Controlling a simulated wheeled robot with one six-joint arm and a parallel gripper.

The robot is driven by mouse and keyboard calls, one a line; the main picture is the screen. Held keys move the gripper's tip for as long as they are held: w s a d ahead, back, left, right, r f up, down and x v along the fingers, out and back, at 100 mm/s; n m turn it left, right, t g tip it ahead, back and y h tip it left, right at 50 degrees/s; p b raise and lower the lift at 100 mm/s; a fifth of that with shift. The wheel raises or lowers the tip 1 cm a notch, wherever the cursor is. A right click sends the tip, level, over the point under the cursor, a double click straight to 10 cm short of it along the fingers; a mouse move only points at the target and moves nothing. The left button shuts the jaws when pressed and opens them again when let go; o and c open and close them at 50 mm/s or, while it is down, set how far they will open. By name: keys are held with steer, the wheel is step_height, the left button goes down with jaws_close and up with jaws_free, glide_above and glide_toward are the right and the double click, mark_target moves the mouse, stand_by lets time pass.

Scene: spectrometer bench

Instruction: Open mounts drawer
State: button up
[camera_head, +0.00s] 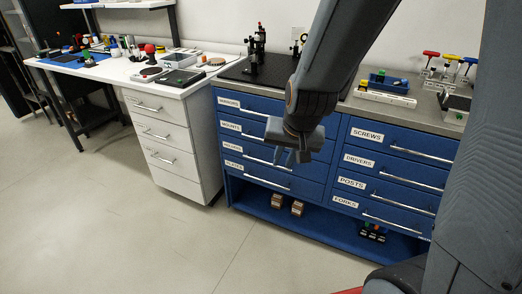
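The blue bench cabinet has a left column of labelled drawers. The mounts drawer (230,136) looks to be the second from the top, by its small white label (231,127); the lettering is hard to read. Its front is flush with the drawers around it, so it appears shut. My arm hides the right part of its front and of its handle. My gripper (291,157) hangs in front of the right side of this column, pointing down, and overlaps the drawer fronts in the picture. I cannot tell its distance from the handle or its finger gap. Nothing shows held in it.
The right column (395,170) reads screws, drivers, posts, forks; these drawers look shut. A white drawer unit (165,150) stands to the left. An open lower shelf (255,202) holds small brown blocks (297,208). The grey floor (130,230) in front is clear.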

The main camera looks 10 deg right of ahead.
steer(key=w+a+f+m+t+h+b, duration=0.1)
steer(key=w+f+m+t+b, duration=0.4)
steer(key=w+b, duration=0.45)
steer(key=w+a+f+m+t+h+b, duration=0.2)
steer(key=w+f+m+b, duration=0.35)
steer(key=w, duration=0.75)
steer(key=w+d+f+m+t+h+b, duration=0.1)
steer(key=w+f+m+t+h+b, duration=0.1)
steer(key=w+f+m+h+b, duration=0.5)
steer(key=w+d+f+m+t+h+b, duration=0.1)
steer(key=f+m+t+h+b, duration=0.2)
steer(key=b, duration=0.7)
steer(key=shift+m+y, duration=0.3)
steer(key=shift+m, duration=0.35)
steer(key=shift+f+b+x, duration=0.2)
steer(key=shift+b+x, duration=0.1)
steer(key=shift+x, duration=0.85)
steer(key=shift+f+b+x, duration=0.2)
steer(key=shift+b+x, duration=0.05)
steer(key=shift+x, duration=0.9)
steer(key=shift+f+b+x, duration=0.2)
steer(key=shift+b+x, duration=0.1)
steer(key=shift+x, duration=0.9)
steer(key=shift+w, duration=0.1)
jaws_close()
